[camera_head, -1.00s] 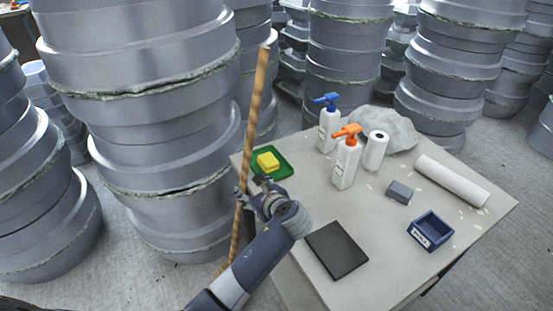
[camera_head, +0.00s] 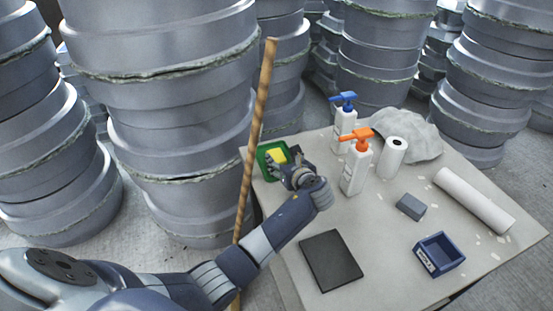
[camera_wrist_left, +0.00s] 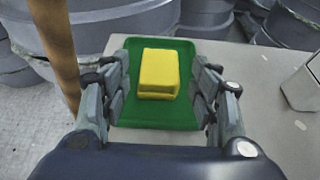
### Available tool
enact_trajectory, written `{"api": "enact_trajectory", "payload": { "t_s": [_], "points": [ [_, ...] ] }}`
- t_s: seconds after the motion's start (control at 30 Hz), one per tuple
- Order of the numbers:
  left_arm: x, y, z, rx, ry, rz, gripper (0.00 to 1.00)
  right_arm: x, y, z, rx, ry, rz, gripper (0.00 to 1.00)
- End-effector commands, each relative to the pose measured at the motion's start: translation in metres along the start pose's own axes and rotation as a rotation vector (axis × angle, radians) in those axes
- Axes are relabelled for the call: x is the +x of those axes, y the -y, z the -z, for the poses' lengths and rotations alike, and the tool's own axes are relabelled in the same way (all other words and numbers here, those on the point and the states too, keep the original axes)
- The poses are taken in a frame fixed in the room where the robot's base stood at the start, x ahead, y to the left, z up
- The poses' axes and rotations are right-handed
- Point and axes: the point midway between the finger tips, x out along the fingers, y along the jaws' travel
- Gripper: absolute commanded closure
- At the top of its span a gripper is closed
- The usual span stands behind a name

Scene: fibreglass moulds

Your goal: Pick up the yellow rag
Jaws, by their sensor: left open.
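The yellow rag (camera_head: 275,155) is a small folded block on a green tray (camera_head: 262,165) at the table's far left corner. My left gripper (camera_head: 288,167) is at the tray, partly covering it in the head view. In the left wrist view the yellow rag (camera_wrist_left: 158,73) lies in the middle of the green tray (camera_wrist_left: 160,115). The fingers of my left gripper (camera_wrist_left: 160,88) stand apart on either side of the rag, with gaps between. The gripper is open and empty. My right gripper is not in view.
A tall wooden pole (camera_head: 256,135) stands just left of the tray, close to my left arm. White pump bottles with blue (camera_head: 345,120) and orange (camera_head: 356,165) heads stand to the right. A black slab (camera_head: 331,260) and blue bin (camera_head: 438,255) lie nearer. Stacked grey moulds (camera_head: 170,100) stand behind.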

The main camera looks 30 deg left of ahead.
Motion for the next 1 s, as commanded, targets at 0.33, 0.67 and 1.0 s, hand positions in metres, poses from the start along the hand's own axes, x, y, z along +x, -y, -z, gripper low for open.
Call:
{"api": "enact_trajectory", "payload": {
  "t_s": [0.33,0.67,1.0],
  "points": [
    [0.043,-0.001,0.008,0.0,0.0,-0.002,0.44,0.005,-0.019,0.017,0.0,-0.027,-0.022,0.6],
    [0.045,-0.001,0.008,0.0,0.0,-0.001,0.55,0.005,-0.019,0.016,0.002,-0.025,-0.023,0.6],
    [0.045,-0.001,0.008,0.0,-0.001,-0.001,0.77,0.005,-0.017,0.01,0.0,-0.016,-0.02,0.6]
  ]
}}
